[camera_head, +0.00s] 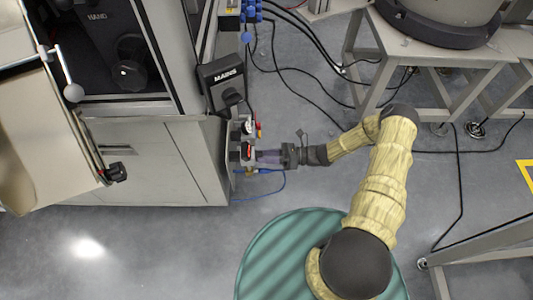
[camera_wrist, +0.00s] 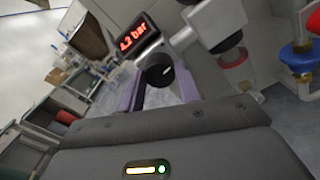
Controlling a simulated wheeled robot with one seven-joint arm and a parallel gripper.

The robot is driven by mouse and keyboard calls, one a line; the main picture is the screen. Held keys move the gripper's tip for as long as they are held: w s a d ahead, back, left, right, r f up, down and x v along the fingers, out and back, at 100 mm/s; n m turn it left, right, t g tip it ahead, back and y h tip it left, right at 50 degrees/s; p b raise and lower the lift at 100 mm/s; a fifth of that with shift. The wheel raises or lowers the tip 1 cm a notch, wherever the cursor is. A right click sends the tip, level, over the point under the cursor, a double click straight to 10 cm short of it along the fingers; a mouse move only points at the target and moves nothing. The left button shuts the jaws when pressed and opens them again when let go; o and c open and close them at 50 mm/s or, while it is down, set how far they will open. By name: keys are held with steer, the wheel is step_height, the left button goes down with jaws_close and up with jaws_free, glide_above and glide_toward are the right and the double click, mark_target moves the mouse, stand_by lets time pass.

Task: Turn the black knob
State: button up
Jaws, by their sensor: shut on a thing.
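The black knob (camera_wrist: 155,77) with a white mark sits below a small display (camera_wrist: 138,36) that reads about 4.2 bar in red digits, in the wrist view. My gripper (camera_wrist: 158,88) has its purple-grey fingers on either side of the knob and is shut on it. In the head view my gripper (camera_head: 266,158) reaches left to the regulator unit (camera_head: 247,146) on the right side of the grey cabinet. The knob itself is hidden or too small to tell there.
A dark MAINS switch box (camera_head: 222,86) is just above the regulator on the grey cabinet (camera_head: 150,160). A blue hose (camera_head: 270,194) loops below my gripper. Blue and red fittings (camera_wrist: 299,56) show at right in the wrist view. Cables lie on the floor near a beige table frame (camera_head: 420,52).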

steer(key=shift+r+m+p, duration=0.15)
steer(key=shift+m+p, duration=0.45)
steer(key=shift+m, duration=3)
steer(key=o, duration=1)
steer(key=d+p, duration=0.1)
steer(key=d, duration=1.6)
steer(key=shift+s+d, duration=0.2)
steer(key=shift+s, duration=0.1)
